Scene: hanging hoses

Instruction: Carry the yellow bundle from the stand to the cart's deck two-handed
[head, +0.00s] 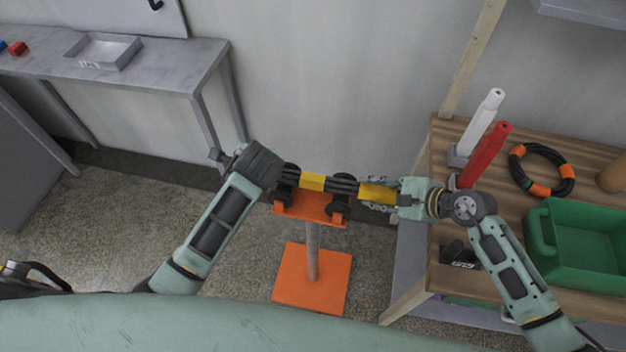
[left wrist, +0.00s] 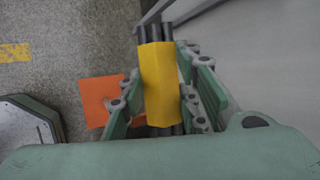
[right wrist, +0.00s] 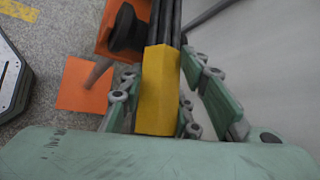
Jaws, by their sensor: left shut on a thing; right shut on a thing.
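The yellow bundle (head: 312,182), dark parallel rods with yellow bands, lies level across the orange stand (head: 312,280). The stand has a square foot, a grey post and black cradles at the top. My left gripper (head: 279,178) is shut on the bundle's left end; the left wrist view shows a yellow band (left wrist: 160,85) between its fingers. My right gripper (head: 386,194) is shut on the right end, around another yellow band (right wrist: 158,90). I cannot tell whether the bundle touches the cradles or is just above them. I cannot make out the cart's deck.
A wooden workbench (head: 502,208) at right carries a green bin (head: 578,240), a red tube (head: 484,155), a white tube (head: 480,125) and a banded black ring (head: 541,170). A grey table (head: 165,65) with a metal tray (head: 103,51) stands back left. Floor left of the stand is clear.

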